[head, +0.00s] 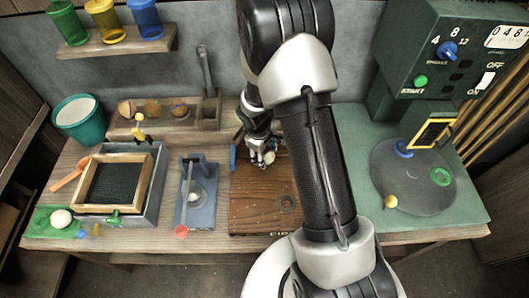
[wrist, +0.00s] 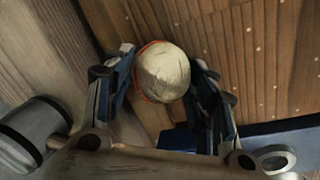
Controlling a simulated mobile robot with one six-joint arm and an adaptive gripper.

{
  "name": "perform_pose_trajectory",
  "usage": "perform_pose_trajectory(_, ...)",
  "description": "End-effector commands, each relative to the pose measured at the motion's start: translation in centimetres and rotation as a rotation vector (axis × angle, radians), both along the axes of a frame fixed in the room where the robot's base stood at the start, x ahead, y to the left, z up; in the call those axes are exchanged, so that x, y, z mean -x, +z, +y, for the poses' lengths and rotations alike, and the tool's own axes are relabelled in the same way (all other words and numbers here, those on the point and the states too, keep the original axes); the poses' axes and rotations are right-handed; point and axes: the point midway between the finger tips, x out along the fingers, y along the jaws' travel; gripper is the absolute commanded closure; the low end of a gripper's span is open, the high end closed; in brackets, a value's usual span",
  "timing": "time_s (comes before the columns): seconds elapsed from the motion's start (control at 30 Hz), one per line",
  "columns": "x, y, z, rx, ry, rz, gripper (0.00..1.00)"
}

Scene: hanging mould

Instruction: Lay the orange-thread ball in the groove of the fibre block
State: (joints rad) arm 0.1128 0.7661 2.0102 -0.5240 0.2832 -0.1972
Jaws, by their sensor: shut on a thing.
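The orange-thread ball (wrist: 165,75) is cream coloured, with an orange line along its left edge in the wrist view. It sits between the two fingers of my gripper (wrist: 163,66), which is shut on it. In the head view my gripper (head: 262,157) is small and partly hidden, at the far part of a brown wooden board (head: 255,215); the pale ball shows at its tips. I cannot tell how high it is held. No groove shows clearly, and I cannot tell which piece is the fibre block.
A framed dark mesh in a grey tray (head: 159,190) and a blue stand (head: 205,215) lie left of the board. Another pale ball (head: 61,218) rests on a green mat. A wooden rack (head: 200,118) stands behind. A grey disc (head: 415,185) is right, beyond my arm.

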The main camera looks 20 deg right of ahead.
Motion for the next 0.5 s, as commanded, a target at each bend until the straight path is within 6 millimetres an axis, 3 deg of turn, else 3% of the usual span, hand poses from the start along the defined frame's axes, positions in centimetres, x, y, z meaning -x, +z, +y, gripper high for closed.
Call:
perform_pose_trajectory(0.17,-0.01,0.00,0.00,0.000,0.000,0.000,0.75)
perform_pose_trajectory(0.2,-0.01,0.00,0.00,0.000,0.000,0.000,0.48)
perform_pose_trajectory(0.5,-0.01,-0.01,0.00,0.000,0.000,0.000,0.28)
